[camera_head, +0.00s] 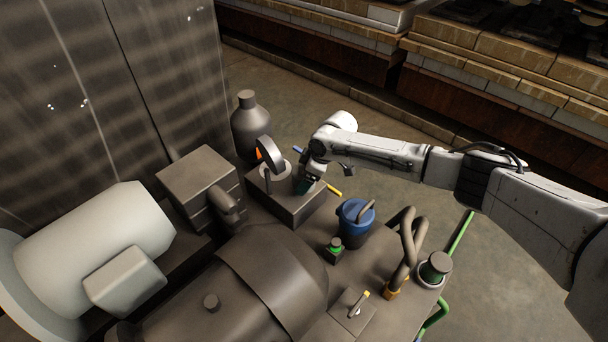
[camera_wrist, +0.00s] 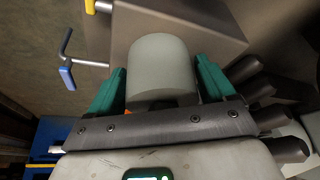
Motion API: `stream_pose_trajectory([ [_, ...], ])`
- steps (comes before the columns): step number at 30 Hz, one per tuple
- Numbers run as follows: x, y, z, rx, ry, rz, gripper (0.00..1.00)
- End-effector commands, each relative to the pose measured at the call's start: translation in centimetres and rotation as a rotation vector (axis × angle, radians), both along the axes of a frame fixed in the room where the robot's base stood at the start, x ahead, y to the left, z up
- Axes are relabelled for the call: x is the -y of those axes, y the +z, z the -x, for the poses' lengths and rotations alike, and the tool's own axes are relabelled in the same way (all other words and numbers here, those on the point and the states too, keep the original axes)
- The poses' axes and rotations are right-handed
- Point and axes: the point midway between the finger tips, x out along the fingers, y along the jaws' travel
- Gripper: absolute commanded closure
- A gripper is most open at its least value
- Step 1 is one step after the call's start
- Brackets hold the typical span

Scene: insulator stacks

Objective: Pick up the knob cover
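A pale grey, round-topped cylinder, which looks like the knob cover (camera_wrist: 161,70), shows in the wrist view against a grey box face. My gripper (camera_wrist: 160,84) has its two teal fingers spread, one on each side of the cylinder. The fingers stand wide, and I cannot tell whether either touches it. In the head view my gripper (camera_head: 305,186) is low over the grey box (camera_head: 290,206), its teal fingertips partly hidden by my wrist. The cover cannot be made out clearly there.
A round disc (camera_head: 270,153) stands upright left of my gripper, with a grey bottle (camera_head: 250,126) behind. A blue-lidded container (camera_head: 355,218) and a green-topped knob (camera_head: 335,246) are in front. Handles with yellow (camera_wrist: 91,6) and blue (camera_wrist: 67,78) ends stick out beside the box.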

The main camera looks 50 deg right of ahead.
Motion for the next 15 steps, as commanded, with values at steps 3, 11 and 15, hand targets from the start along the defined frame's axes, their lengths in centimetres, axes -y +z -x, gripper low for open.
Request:
stream_pose_trajectory([
  [3, -0.01, 0.01, 0.01, 0.0, 0.0, 0.0, 0.29],
  [11, -0.01, 0.01, 0.01, 0.0, 0.0, 0.0, 0.54],
  [15, -0.01, 0.03, -0.01, 0.0, 0.0, 0.0, 0.55],
])
